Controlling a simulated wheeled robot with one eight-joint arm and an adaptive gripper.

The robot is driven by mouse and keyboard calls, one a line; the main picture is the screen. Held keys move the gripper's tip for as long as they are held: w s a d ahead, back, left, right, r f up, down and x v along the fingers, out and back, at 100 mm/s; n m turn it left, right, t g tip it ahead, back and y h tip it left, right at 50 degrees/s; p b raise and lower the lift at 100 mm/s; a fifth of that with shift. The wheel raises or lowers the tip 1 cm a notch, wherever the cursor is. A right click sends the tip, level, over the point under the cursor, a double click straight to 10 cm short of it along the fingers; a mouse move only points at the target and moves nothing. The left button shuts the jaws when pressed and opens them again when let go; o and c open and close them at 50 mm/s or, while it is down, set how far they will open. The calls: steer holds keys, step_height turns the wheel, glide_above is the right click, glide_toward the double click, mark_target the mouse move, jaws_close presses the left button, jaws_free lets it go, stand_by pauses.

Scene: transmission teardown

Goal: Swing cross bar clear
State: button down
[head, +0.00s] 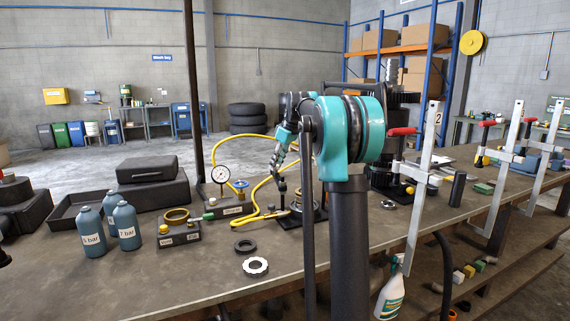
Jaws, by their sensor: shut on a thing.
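My gripper (282,187) is small in the head view, beyond my teal arm joint. It points down, low over a fixture on a dark base plate (288,223) on the bench. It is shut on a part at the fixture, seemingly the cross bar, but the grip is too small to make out. A round metal part (318,205) stands in the fixture, just right of the gripper. My own arm hides part of the fixture's right side, so the full length of the bar does not show.
A yellow hose (246,205) loops beside the fixture from the gauge block (222,198). A dark ring (245,246) and a silver toothed ring (255,266) lie in front. Blue bottles (127,226) stand left. Tall red-handled clamps (420,180) line the bench's right edge.

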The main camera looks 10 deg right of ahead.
steer(key=shift+s+a+n+g+y, duration=0.1)
steer(key=shift+a+n+g+y, duration=0.3)
steer(key=shift+a+n, duration=1)
steer(key=c, duration=1.3)
jaws_free()
steer(key=v, duration=1.2)
steer(key=shift+a, duration=0.15)
